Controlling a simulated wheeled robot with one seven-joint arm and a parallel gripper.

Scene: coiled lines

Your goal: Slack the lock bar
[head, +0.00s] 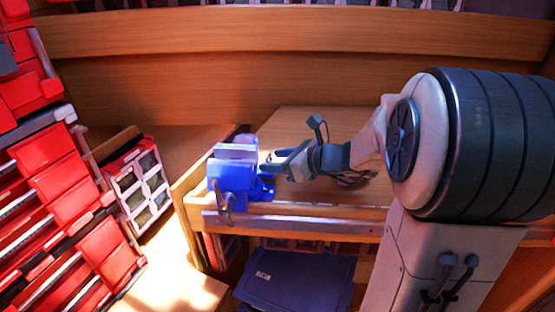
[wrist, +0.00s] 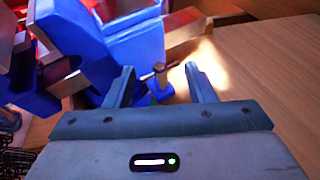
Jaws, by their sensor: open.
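A blue bench vise (head: 232,178) is mounted at the left end of the wooden workbench. It fills the upper left of the wrist view (wrist: 75,45). A thin bar with a metal knob, which looks like the lock bar (wrist: 160,68), shows low on the vise's side, between my fingertips in the picture. My gripper (head: 268,163) is to the right of the vise, pointing at it. In the wrist view its two fingers (wrist: 160,75) are apart with nothing clearly held. I cannot tell whether either finger touches the bar.
Dark coiled line (head: 355,179) lies on the bench behind my wrist. The vise's front handle (head: 226,205) hangs over the bench's front edge. Red drawer units (head: 60,185) stand at left, and a dark blue box (head: 295,280) is below the bench. Bare bench top lies behind my gripper.

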